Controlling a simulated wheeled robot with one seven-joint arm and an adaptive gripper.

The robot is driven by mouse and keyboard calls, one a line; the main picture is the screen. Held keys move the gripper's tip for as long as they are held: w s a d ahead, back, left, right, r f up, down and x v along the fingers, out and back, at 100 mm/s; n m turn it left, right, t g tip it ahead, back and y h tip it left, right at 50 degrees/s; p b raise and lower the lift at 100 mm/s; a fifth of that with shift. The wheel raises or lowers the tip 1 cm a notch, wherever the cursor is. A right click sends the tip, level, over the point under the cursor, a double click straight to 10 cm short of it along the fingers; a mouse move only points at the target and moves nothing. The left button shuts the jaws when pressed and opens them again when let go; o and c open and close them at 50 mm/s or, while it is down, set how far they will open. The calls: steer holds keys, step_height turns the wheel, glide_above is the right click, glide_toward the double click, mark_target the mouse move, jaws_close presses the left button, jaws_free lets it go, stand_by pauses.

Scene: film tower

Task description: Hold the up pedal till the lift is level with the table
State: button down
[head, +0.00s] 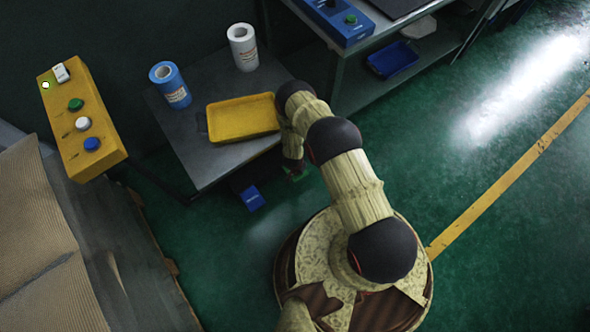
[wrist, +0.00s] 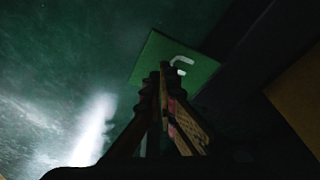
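A green pedal (head: 297,174) lies on the floor beside the grey lift platform (head: 205,162), partly hidden by my arm in the head view. In the wrist view the green pedal (wrist: 195,68) carries a white mark. A blue pedal (head: 252,198) lies to its left. My gripper (wrist: 164,70) points down at the green pedal with its fingers together, nothing between them. Its tips overlap the pedal's near part; whether they touch or press it I cannot tell. The lift holds a yellow tray (head: 240,137), a blue roll (head: 171,86) and a white roll (head: 243,48). It looks lower than the table (head: 385,27).
A yellow button box (head: 80,118) stands at the left, near cardboard (head: 35,225) on a pallet. The green floor at right is clear.

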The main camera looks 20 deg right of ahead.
steer(key=shift+f, duration=1.65)
stand_by(4.0)
steer(key=shift+r+p, duration=1.9)
steer(key=shift+r, duration=1.2)
steer(key=shift+f, duration=0.1)
